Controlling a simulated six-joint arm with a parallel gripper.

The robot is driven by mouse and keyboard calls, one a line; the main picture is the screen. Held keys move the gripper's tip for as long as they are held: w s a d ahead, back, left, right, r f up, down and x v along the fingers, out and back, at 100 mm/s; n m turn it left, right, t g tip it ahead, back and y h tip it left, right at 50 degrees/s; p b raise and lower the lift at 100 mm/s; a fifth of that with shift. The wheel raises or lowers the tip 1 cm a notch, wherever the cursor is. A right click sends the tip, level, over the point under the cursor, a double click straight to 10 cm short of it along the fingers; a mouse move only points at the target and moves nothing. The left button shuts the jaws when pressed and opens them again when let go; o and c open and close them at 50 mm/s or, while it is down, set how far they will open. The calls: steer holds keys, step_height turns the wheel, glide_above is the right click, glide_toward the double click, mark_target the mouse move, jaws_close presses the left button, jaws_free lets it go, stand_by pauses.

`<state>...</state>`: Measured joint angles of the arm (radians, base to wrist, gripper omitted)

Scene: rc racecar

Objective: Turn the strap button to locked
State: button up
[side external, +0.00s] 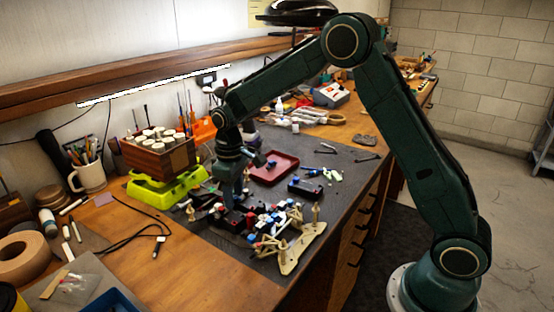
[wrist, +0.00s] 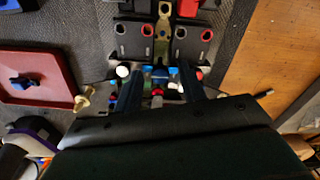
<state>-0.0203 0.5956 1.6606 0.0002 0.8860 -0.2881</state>
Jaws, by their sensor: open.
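The racecar (side external: 262,225) lies on the dark mat in the side view, a cluster of black, red, white and blue parts. In the wrist view, its black plates (wrist: 133,40) flank a narrow tan strip (wrist: 164,20). My gripper (wrist: 160,84) is open and points down over the car. A small blue part (wrist: 160,72) shows between its fingers; I cannot tell whether it is the strap button or whether the fingers touch it. The button's locked or unlocked state cannot be read. In the side view, my gripper (side external: 231,200) partly hides the car.
A red tray (side external: 262,180) lies behind the car; the wrist view shows a black and blue piece (wrist: 22,82) in it. A yellow-green stand (side external: 160,195) is to the left. Tan stand parts (side external: 290,262) are near the bench's front edge. Bare wood (side external: 195,275) is front left.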

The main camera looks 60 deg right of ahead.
steer(key=n, duration=1)
step_height(320, 180, up, 14)
steer(key=s+r+m+t, duration=0.2)
steer(key=s+r+m, duration=0.1)
steer(key=s, duration=0.7)
steer(key=s+r+m+t, duration=0.1)
steer(key=s+r+m, duration=0.3)
steer(key=s, duration=0.7)
steer(key=shift+d+r+m+t, duration=0.15)
steer(key=shift+d+m+t, duration=0.25)
steer(key=shift+m, duration=0.5)
stand_by(0.3)
steer(key=shift+s, duration=0.2)
steer(key=s+f+m+t, duration=0.1)
steer(key=s+f+m, duration=0.3)
steer(key=s, duration=0.5)
steer(key=shift+s+m+t, duration=0.4)
